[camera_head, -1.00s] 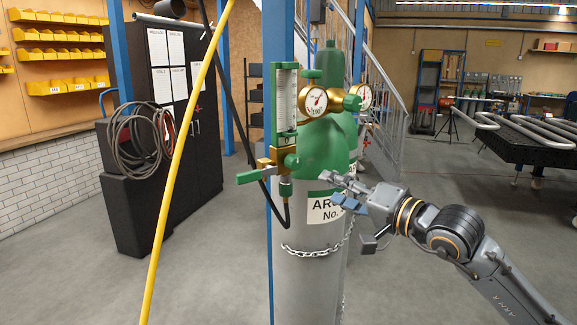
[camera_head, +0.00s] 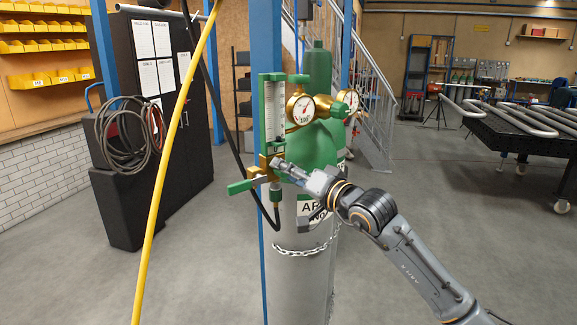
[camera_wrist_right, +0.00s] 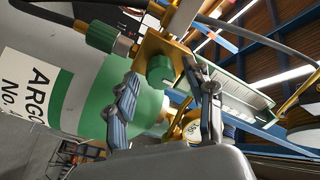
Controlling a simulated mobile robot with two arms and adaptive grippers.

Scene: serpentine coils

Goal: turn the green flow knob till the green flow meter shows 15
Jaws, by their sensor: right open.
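The green flow meter (camera_head: 275,112) is an upright clear tube in a green frame, left of the gas bottle; its reading is too small to tell. Below it is a brass block with the green flow knob, mostly hidden by my right gripper (camera_head: 284,168) in the head view. In the right wrist view the green flow knob (camera_wrist_right: 160,69) shows just beyond and between the fingertips of my right gripper (camera_wrist_right: 162,75). The fingers are apart, one on each side, and I cannot tell whether either touches it. My left gripper is not in view.
A green lever (camera_head: 245,186) sticks out left below the meter. A round pressure gauge (camera_head: 301,109) sits to its right. A black hose (camera_head: 270,212) hangs below. A yellow hose (camera_head: 172,150) crosses in front at left. A chain (camera_head: 303,251) wraps the grey bottle.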

